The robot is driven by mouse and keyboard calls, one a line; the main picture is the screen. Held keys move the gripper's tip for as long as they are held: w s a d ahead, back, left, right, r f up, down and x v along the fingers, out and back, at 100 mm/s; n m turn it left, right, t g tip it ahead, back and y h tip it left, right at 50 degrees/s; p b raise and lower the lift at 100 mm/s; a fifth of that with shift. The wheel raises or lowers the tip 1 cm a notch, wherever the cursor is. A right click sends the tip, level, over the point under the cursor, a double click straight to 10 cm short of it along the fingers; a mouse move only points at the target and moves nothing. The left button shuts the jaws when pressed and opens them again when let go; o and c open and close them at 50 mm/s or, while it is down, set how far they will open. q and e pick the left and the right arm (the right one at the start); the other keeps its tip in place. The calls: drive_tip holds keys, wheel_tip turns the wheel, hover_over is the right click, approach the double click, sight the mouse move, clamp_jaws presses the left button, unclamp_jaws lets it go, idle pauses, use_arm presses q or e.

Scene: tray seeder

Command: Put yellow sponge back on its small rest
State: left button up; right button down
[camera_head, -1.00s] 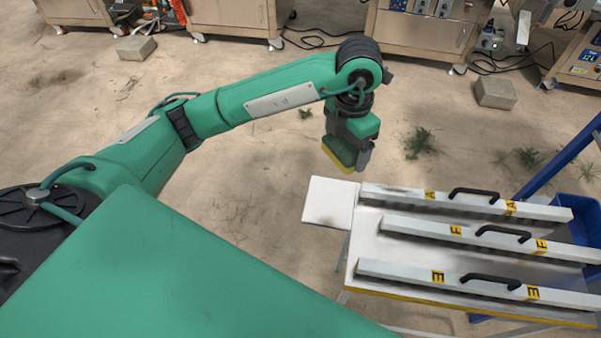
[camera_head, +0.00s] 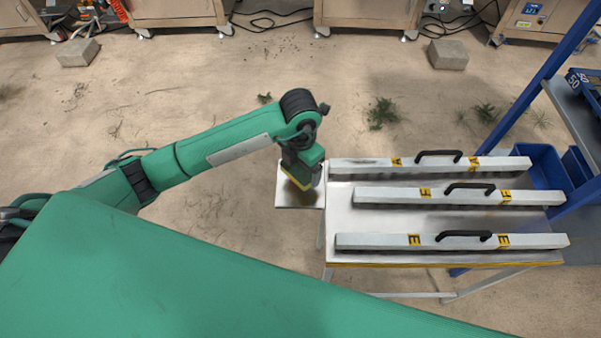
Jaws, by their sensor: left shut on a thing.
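My left gripper (camera_head: 302,177) is shut on the yellow sponge (camera_head: 299,187), of which only a thin yellow edge and a dark green side show below the jaws. The small rest (camera_head: 286,201) is a pale square plate at the left end of the white table. The gripper and sponge are over this plate in the picture, with a shadow beneath. I cannot tell whether the sponge touches the plate. My right gripper is not in view.
Several white bars with black handles, such as the one marked E (camera_head: 370,241), lie on the white table (camera_head: 343,216) just right of the plate. A blue frame (camera_head: 525,108) and blue bins (camera_head: 545,165) stand at the right. The floor left of the plate is clear.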

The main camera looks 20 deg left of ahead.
sight(301, 175)
use_arm(q)
wheel_tip(301, 175, down, 4)
drive_tip(key=shift+f, duration=0.15)
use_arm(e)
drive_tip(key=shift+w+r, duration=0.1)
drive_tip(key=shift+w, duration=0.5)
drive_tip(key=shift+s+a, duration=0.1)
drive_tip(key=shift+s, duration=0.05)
use_arm(q)
drive_tip(key=shift+f, duration=0.15)
drive_tip(key=o, duration=0.7)
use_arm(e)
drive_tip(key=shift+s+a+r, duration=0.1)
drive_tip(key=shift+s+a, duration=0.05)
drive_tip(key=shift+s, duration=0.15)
